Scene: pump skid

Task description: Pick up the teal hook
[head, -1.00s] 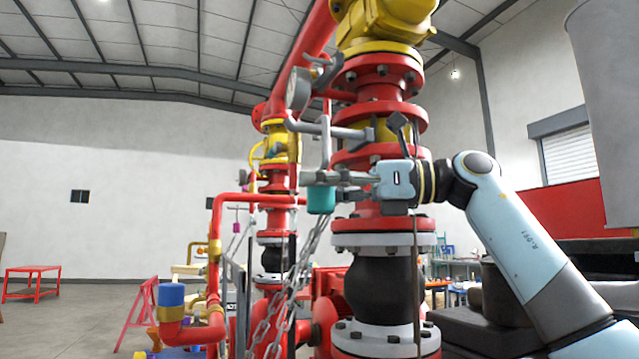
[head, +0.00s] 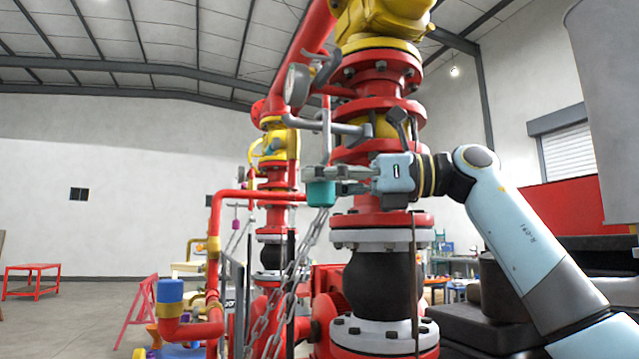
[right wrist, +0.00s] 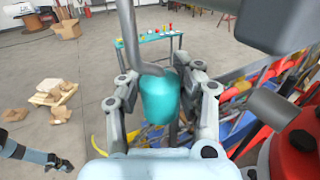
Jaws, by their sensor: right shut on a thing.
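The teal hook has a teal cylindrical body (head: 321,194) with a grey rod (head: 326,150) rising above it. It hangs in front of the red pipe column. In the right wrist view its teal body (right wrist: 160,100) is between my fingers, with the curved grey rod over it. My right gripper (head: 318,178) comes in from the right and is shut on the teal hook. It also shows in the right wrist view (right wrist: 163,100). My left gripper (right wrist: 66,163) seems to show small at the lower left of the right wrist view; its fingers are too small to read.
The red column (head: 380,215) with flanges stands close behind the right gripper. A grey lever (head: 350,130) and a gauge (head: 298,85) are just above. A chain (head: 290,290) hangs below. Open floor lies to the left.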

